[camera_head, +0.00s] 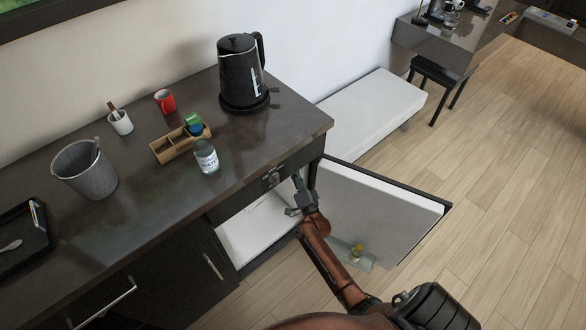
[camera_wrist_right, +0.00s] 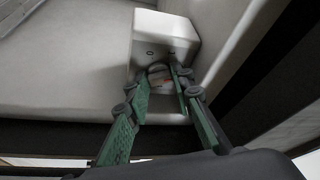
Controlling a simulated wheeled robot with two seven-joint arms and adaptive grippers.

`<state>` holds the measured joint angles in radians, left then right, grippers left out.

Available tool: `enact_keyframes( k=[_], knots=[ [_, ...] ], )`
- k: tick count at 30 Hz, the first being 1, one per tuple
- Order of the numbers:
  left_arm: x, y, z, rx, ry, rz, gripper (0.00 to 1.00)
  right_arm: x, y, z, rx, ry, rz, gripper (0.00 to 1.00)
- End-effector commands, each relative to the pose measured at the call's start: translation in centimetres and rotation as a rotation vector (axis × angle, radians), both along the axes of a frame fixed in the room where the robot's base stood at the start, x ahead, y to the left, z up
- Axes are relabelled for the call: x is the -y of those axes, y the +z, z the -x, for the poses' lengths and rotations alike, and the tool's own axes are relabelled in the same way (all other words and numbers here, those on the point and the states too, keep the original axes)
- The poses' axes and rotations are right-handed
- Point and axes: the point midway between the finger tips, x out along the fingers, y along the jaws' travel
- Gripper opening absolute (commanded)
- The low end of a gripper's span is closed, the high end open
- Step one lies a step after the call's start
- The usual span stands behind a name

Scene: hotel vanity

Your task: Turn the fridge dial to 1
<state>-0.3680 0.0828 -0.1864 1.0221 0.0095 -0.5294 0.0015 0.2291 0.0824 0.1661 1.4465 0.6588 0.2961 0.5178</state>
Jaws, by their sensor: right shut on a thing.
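The fridge stands open under the counter; its white interior (camera_head: 255,228) and its door (camera_head: 375,212), swung out to the right, show in the head view. In the right wrist view a white box (camera_wrist_right: 165,38) inside the fridge carries the round pale dial (camera_wrist_right: 158,79) with a small reddish mark. My right gripper (camera_wrist_right: 159,70) has its two green fingers on either side of the dial, shut on it. The dial's number setting is too small to read. In the head view my right gripper (camera_head: 299,188) reaches into the fridge opening below the counter edge. My left gripper is not in view.
The counter (camera_head: 150,205) above the fridge holds a kettle (camera_head: 241,75), a bottle (camera_head: 206,157), a wooden organiser (camera_head: 172,149) and a grey bin (camera_head: 88,172). A small yellow-topped item (camera_head: 356,251) sits in the door's lower shelf. Floor right of the door is clear.

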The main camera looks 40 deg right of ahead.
Motion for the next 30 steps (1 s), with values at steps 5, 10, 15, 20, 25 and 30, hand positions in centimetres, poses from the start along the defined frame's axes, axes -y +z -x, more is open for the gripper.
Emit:
enact_keyframes(
  k=[5, 10, 15, 20, 25, 30],
  knots=[
    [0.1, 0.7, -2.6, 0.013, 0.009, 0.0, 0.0, 0.1, -0.6, 0.1, 0.005, 0.0, 0.103, 0.0],
    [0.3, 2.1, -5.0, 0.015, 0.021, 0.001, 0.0, 0.2, -0.8, 0.1, 0.015, 0.0, 0.245, 0.0],
    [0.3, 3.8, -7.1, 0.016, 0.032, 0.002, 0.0, 0.4, -0.9, 0.0, 0.027, 0.0, 0.399, 0.0],
    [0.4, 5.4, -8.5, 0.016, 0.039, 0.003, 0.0, 0.5, -1.0, 0.0, 0.036, 0.002, 0.534, 0.0],
    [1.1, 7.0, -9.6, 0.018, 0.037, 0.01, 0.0, 0.5, -0.9, 0.1, 0.047, 0.001, 0.654, 0.0],
    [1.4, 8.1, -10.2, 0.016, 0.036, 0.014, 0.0, 0.6, -0.9, 0.1, 0.053, 0.002, 0.741, 0.0]
  ],
)
